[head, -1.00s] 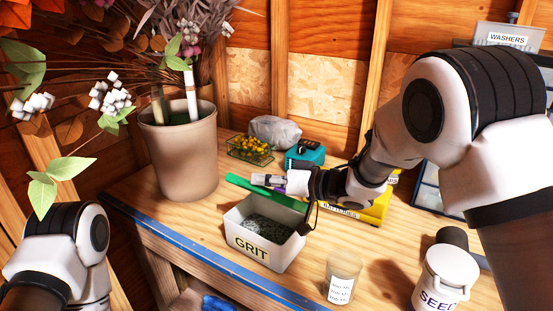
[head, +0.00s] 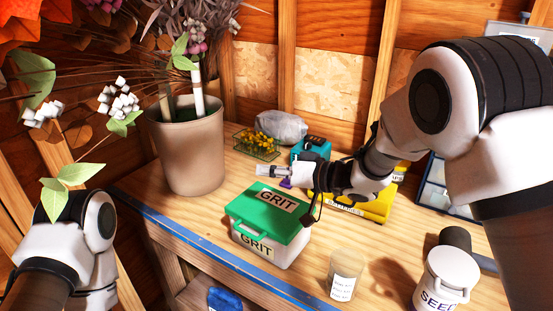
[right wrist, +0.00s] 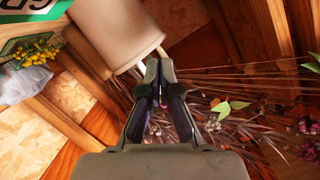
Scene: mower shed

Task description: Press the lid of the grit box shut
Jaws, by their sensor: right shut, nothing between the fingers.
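The grit box (head: 272,250) is a white box with a GRIT label, standing near the bench's front edge. Its green lid (head: 258,205), also marked GRIT, lies down over the top and hides the inside. I cannot tell whether a thin gap is left under its front edge. My right gripper (head: 263,170) is shut and empty, above and behind the lid, apart from it. In the right wrist view its fingers (right wrist: 158,68) are together, and the green lid (right wrist: 38,8) shows at the top left. My left arm is at the left; its gripper is out of view.
A beige pot (head: 190,150) of dried flowers stands left of the box. A wire basket of yellow flowers (head: 257,142), a teal box (head: 311,149) and a yellow bin (head: 370,205) are behind. A glass (head: 345,274) and seed canister (head: 446,278) stand to the right.

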